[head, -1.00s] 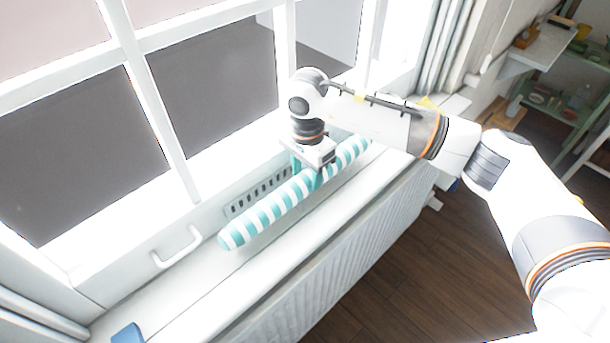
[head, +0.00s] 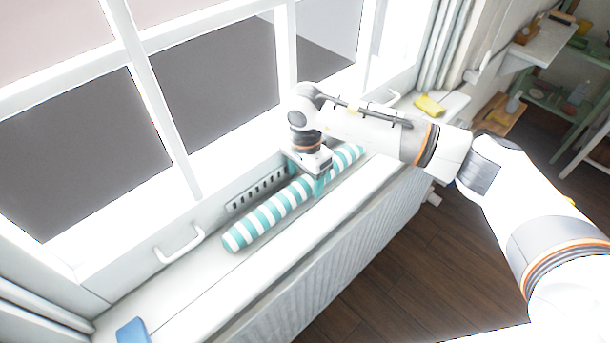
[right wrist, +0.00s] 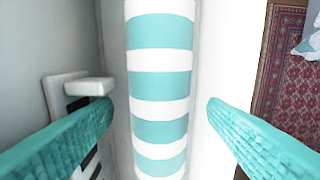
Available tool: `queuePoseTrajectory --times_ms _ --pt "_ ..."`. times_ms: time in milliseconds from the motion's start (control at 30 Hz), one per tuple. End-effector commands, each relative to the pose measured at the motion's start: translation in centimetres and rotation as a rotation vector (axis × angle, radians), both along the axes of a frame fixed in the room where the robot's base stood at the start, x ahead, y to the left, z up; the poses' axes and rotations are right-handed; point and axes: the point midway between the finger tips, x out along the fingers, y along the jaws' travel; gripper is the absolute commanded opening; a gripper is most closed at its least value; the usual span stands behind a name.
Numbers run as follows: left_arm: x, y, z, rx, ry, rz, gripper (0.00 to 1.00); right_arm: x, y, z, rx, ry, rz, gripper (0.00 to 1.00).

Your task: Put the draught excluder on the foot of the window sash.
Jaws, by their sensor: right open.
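The draught excluder (head: 268,216) is a long roll with teal and white stripes. It lies lengthwise along the window side of the sill, beside the foot of the white window sash (head: 212,214). In the right wrist view the roll (right wrist: 160,88) runs upright through the middle of the picture. My right gripper (head: 309,184) is over the roll, its teal fingers wide open, one on each side and apart from it. My arm and gripper hide part of the roll. Whether the roll touches the sash all along cannot be told. My left gripper is out of view.
A slotted grille (head: 258,190) is behind the roll. White handles (head: 180,246) stick out from the sash. A blue object (head: 132,331) lies at the sill's near end, a yellow one (head: 430,106) at the far end. A ribbed radiator (head: 335,255) is below the sill.

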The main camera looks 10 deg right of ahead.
Motion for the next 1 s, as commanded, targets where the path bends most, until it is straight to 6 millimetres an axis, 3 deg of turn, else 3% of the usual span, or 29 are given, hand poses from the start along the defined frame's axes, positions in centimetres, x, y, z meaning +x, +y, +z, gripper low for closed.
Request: queuePoseTrajectory --times_ms 167,600,800,1000 --pt "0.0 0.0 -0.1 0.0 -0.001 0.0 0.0 0.1 0.0 1.3 0.002 -0.003 -0.001 0.67" --pt "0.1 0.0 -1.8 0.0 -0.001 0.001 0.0 0.1 0.0 10.2 0.0 -0.004 0.001 0.67" --pt "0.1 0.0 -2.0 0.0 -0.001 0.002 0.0 0.0 0.0 12.0 0.001 -0.001 0.0 0.67" --pt "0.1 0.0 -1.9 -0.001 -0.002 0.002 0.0 0.0 0.0 12.3 0.0 0.0 0.0 0.67"
